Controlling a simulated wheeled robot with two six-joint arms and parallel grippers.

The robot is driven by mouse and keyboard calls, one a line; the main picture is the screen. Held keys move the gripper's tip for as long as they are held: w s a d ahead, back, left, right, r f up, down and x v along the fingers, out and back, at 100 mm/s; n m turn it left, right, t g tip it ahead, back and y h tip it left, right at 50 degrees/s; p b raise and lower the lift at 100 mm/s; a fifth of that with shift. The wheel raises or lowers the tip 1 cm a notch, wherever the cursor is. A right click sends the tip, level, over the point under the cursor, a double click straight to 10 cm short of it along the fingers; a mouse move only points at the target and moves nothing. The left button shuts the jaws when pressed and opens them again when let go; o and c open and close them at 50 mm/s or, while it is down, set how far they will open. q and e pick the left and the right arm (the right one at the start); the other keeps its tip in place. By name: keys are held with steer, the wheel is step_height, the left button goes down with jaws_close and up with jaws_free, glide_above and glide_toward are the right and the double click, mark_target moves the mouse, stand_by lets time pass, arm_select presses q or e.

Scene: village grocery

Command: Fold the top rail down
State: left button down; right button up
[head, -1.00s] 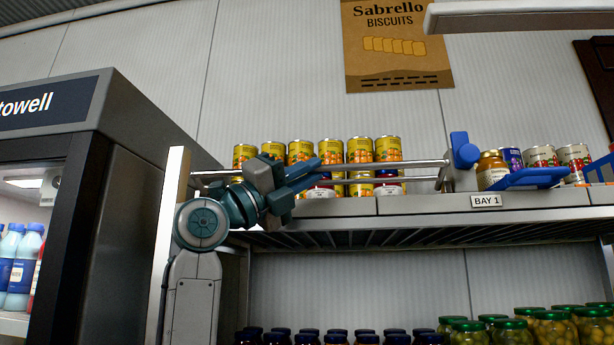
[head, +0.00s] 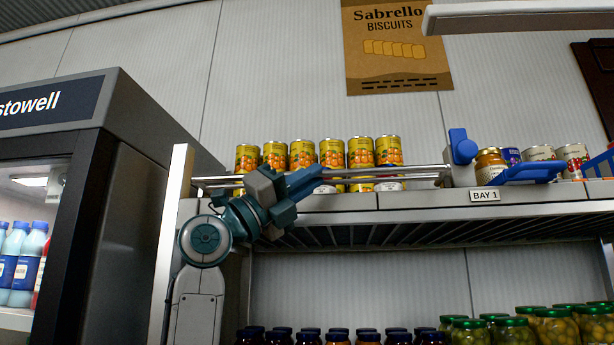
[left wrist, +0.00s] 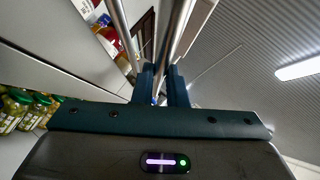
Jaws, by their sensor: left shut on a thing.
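The top rail (head: 405,169) is a thin metal bar along the front of the upper shelf, just above a second, lower bar (head: 415,178). In the left wrist view the two teal fingers (left wrist: 165,85) are close around a bar. The gripper hides part of both bars. My right gripper is out of view.
Yellow cans (head: 332,152) stand in a row behind the rail. A jar (head: 490,165), more cans and a blue tray-like piece (head: 530,172) are right of the bracket. A dark fridge (head: 130,210) stands at left.

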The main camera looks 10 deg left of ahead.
arm_select(q)
steer(key=shift+w+f, duration=0.2)
steer(key=shift+w, duration=0.05)
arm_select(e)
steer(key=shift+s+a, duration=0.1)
arm_select(q)
steer(key=c, duration=1.7)
jaws_free()
steer(key=shift+w, duration=0.1)
steer(key=shift+f, duration=0.1)
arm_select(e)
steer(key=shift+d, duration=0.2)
